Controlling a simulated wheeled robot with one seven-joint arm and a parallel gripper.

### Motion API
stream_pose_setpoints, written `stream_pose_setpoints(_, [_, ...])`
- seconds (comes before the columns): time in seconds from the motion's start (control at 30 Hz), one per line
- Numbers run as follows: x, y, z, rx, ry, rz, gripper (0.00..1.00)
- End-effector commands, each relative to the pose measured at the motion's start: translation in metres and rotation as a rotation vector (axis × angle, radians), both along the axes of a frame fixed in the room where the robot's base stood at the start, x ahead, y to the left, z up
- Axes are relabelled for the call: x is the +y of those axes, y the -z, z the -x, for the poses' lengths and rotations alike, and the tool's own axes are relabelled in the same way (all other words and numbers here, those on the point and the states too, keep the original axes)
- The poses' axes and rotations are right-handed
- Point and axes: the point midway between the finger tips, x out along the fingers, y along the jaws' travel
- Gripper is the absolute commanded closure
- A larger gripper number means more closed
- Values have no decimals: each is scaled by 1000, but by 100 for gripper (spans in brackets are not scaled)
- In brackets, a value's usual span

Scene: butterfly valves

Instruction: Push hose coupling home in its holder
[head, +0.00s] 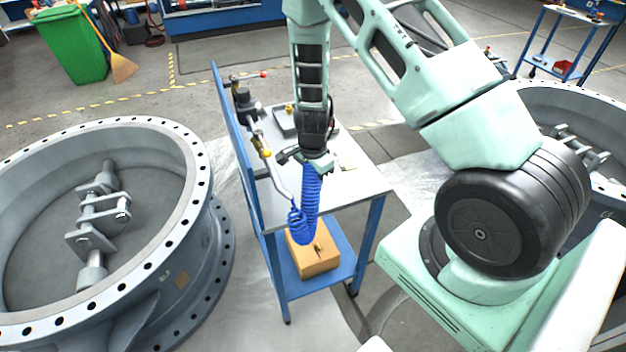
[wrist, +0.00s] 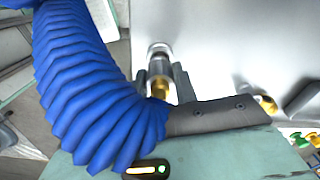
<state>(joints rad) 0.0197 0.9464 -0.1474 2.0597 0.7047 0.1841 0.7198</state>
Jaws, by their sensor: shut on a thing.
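A blue coiled hose (head: 311,190) hangs from my gripper (head: 301,158) in the head view, looping down past the edge of the work table. In the wrist view the hose (wrist: 85,85) fills the left side and passes close in front of my gripper. The coupling (wrist: 159,70), a silver and brass piece, stands out beyond the hose end. My gripper is shut on the coupling; a dark grey finger (wrist: 215,117) shows, but the hose hides much of the grip. The holder cannot be made out clearly, so I cannot tell how the coupling sits in it.
The blue-framed work table (head: 352,187) has a blue side panel (head: 236,145) at left and a cardboard box (head: 314,256) on its lower shelf. A bent grey pipe or lever (head: 275,172) is close left of my gripper. Large valve rings (head: 185,190) stand on both sides.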

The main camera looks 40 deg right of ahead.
Motion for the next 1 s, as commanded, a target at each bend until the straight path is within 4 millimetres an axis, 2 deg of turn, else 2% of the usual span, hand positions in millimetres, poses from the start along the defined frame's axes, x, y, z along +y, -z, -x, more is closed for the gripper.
stream_pose_setpoints(1.0, [0, 8, 0, -1, 0, 0, 92])
